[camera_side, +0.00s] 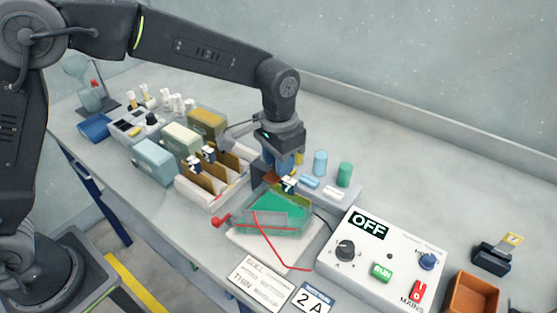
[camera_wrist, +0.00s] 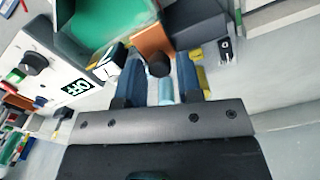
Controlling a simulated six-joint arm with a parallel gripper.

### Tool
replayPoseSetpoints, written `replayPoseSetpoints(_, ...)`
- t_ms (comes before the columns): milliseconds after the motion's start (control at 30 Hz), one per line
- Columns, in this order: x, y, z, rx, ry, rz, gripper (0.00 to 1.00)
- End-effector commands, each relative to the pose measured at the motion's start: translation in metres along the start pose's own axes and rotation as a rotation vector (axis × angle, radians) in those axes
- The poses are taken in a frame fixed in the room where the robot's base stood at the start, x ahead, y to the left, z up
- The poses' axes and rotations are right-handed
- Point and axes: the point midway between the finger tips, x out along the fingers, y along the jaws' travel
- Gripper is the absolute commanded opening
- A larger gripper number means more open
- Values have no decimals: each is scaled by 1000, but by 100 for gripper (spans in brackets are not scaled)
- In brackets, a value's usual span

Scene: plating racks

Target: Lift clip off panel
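A small dark clip with a white "7" tag (camera_side: 289,185) sits at the far edge of the tank of green liquid (camera_side: 262,226). In the wrist view the white tag (camera_wrist: 107,70) shows left of my fingers. A copper-brown panel (camera_wrist: 150,40) stands at the tank's edge, with a dark round knob (camera_wrist: 158,66) in front of it. My gripper (camera_side: 282,172) points down over the clip. In the wrist view my blue fingers (camera_wrist: 159,75) stand apart on either side of the knob, with gaps visible. How the clip grips the panel is hidden.
A rack (camera_side: 213,190) with brown panels and more clips stands left of the tank. A control box (camera_side: 380,255) reading OFF is at right. A red lead (camera_side: 272,243) runs over the tank.

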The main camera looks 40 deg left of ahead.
Motion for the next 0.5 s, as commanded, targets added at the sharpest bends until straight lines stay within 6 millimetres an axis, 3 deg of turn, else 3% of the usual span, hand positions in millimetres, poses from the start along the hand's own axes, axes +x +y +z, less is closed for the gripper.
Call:
replayPoseSetpoints(367, 5, 0, 0, 0, 1, 0, 32)
replayPoseSetpoints(500, 5, 0, 0, 0, 1, 0, 18)
